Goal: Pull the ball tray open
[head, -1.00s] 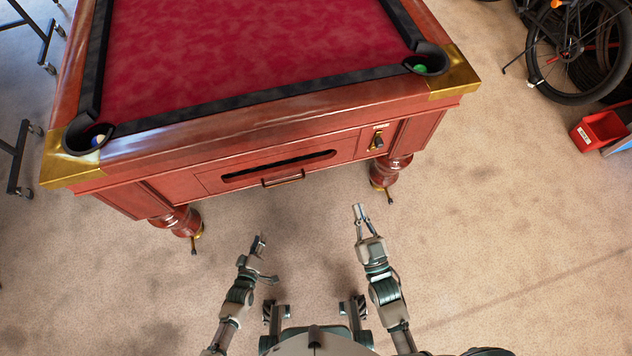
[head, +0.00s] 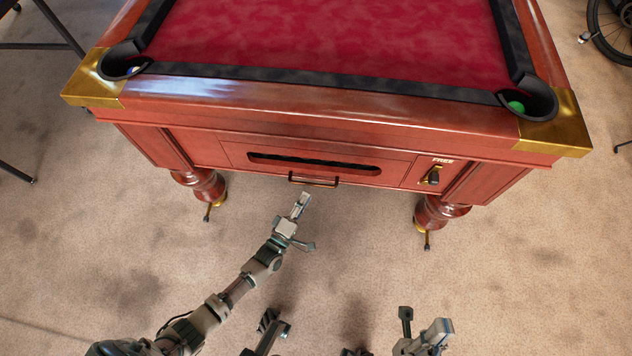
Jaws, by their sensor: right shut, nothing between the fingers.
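The ball tray (head: 236,153) is a wooden drawer front in the end of the red pool table, with a long dark slot. It looks closed, flush with the panel. Its bar handle (head: 314,181) is on the lower edge. My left gripper (head: 302,197) points up at the handle and is just below it in the picture, seemingly apart from it. Whether its fingers are parted is too small to tell. My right gripper (head: 440,328) is low at the bottom edge, shut and empty, far from the tray.
The pool table (head: 330,115) has brass corners and turned legs (head: 438,214) either side of the tray. A dark knob (head: 432,177) on a brass plate sits right of the tray, under a "FREE" label. The carpet (head: 350,260) before the table is clear. A bicycle wheel (head: 607,30) is at upper right.

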